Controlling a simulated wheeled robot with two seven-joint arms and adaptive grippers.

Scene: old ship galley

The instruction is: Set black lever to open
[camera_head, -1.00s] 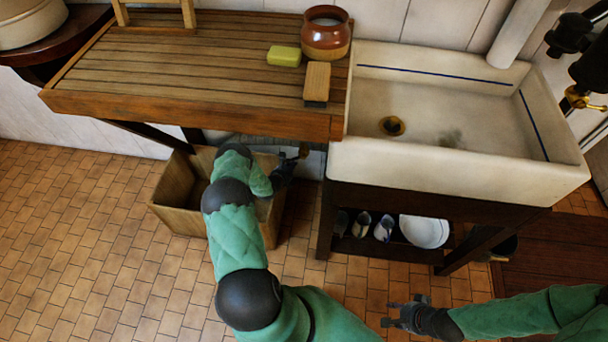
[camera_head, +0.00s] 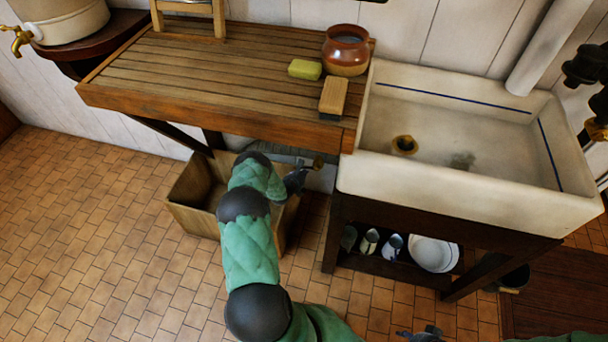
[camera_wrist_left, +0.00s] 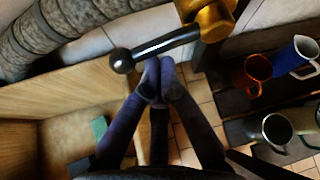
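The black lever (camera_wrist_left: 160,48) has a round knob at its left end and joins a brass valve (camera_wrist_left: 210,18) at its right, in the left wrist view. The valve shows small under the counter in the head view (camera_head: 318,163). My left gripper (camera_wrist_left: 159,66) has its fingertips together just below the lever's shaft, near the knob; I cannot tell if they touch it. The left gripper (camera_head: 297,180) also shows in the head view, below the counter edge. My right gripper (camera_head: 425,336) is cut off at the bottom edge, so its fingers are unclear.
A wooden box (camera_head: 190,215) stands on the floor behind my left arm. The wooden counter (camera_head: 190,95) and white sink (camera_head: 450,195) overhang the area. Mugs (camera_wrist_left: 275,130) and a plate (camera_head: 433,254) sit on the shelf under the sink. Tiled floor at left is clear.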

